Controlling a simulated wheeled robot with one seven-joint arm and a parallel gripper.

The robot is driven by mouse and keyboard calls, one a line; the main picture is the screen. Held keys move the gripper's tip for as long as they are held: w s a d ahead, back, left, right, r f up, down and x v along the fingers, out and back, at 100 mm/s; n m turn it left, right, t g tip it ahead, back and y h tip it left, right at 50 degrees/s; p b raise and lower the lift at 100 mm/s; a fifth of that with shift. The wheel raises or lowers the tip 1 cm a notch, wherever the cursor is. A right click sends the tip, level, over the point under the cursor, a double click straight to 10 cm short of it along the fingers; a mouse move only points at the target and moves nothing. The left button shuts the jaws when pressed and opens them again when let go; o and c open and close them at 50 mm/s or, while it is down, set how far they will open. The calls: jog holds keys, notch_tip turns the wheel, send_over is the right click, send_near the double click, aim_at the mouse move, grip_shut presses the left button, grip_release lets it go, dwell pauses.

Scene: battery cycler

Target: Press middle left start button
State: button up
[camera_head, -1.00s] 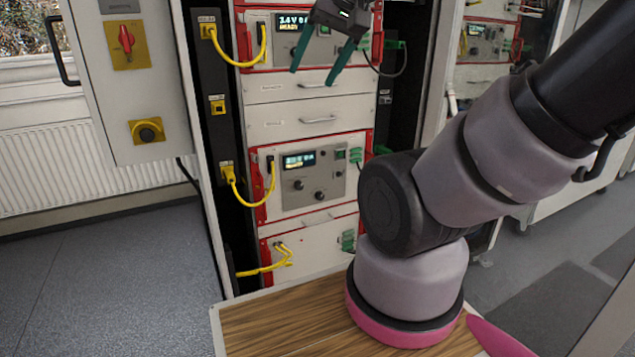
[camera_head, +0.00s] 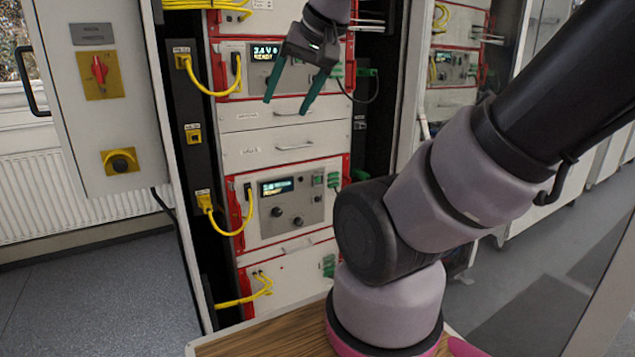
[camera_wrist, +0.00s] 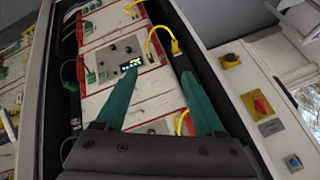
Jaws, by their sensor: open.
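The middle unit of the left rack (camera_head: 291,212) has a lit display (camera_head: 278,187), two dark knobs and a small green button (camera_head: 318,180) right of the display. My gripper (camera_head: 285,106) has two green fingers, spread apart and empty. In the wrist view, which is upside down, the middle unit (camera_wrist: 118,55) shows beyond and between the fingertips (camera_wrist: 158,74). The green button is too small there to make out clearly.
Yellow cables (camera_head: 237,222) loop along the rack's left side. Green connectors (camera_head: 333,179) and a dark cable are on its right. A grey panel with a red switch (camera_head: 99,70) stands at left. A second rack (camera_head: 457,67) is at right, partly behind my arm.

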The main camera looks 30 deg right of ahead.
jog(key=shift+f, duration=0.2)
jog(key=c, duration=1)
jog(key=f+g+y, duration=0.1)
jog(key=w+a+f+m+g, duration=0.1)
jog(key=f, duration=0.1)
jog(key=w+a+f+m+g+y, duration=0.1)
jog(key=g, duration=0.1)
jog(key=shift+a+f+y, duration=0.15)
jog(key=shift+f+y, duration=0.15)
jog(key=shift+f, duration=0.05)
grip_shut()
jog(key=w+d+f+m+t+y, duration=0.2)
jog(key=w+f+m+y, duration=0.25)
jog(key=w+m, duration=0.35)
jog(key=w+d+f+m+t+y, duration=0.2)
jog(key=w+f+m+y, duration=0.3)
jog(key=w, duration=0.5)
jog(key=w+d+f+m+t+h, duration=0.45)
jog(key=d+f+m+t, duration=0.35)
jog(key=d, duration=0.4)
jog(key=s+d+f+m+t+h, duration=0.2)
jog(key=d+f+m+h, duration=0.6)
jog(key=d+f, duration=0.5)
jog(key=shift+d+f+t+h, duration=0.3)
jog(key=shift+d+t+h, duration=0.1)
jog(key=shift+d+h, duration=0.1)
